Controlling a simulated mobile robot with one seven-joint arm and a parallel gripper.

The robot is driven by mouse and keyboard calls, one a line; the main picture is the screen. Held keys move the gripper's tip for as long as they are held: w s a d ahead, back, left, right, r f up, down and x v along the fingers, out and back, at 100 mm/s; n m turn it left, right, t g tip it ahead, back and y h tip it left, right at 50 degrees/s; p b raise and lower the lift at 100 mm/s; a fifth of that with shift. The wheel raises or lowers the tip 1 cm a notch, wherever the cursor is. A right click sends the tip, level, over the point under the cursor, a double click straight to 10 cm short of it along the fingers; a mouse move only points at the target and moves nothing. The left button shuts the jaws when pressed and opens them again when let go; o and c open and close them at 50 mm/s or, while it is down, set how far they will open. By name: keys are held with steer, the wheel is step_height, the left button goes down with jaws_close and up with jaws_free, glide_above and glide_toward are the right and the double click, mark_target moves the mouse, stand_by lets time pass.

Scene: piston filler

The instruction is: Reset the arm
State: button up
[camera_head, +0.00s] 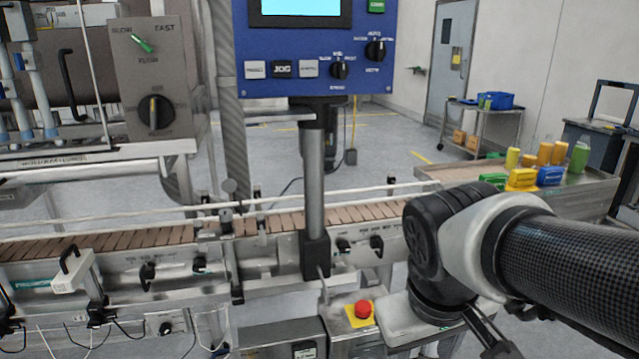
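My arm (580,265) reaches in from the right edge, with a black textured sleeve, a white collar and a black rounded joint in front of the conveyor's right part. Below the joint, a dark slim part (485,330) runs down to the bottom edge. It may belong to my gripper, but the fingertips are not clear and I cannot see whether they are open or shut. No held object shows.
A conveyor (170,238) with brown slats crosses the middle. A blue control panel (310,50) stands on a grey post (314,185). A red emergency button (362,309) sits left of my arm. Bottles (545,153) stand on a side table at right; a cart (480,125) is behind.

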step_height(320, 180, up, 26)
steer(key=s+m+t+y+p, duration=0.1)
steer(key=m+t+p, duration=0.1)
steer(key=p, duration=2)
steer(key=shift+t, duration=0.3)
steer(key=shift+a, duration=0.1)
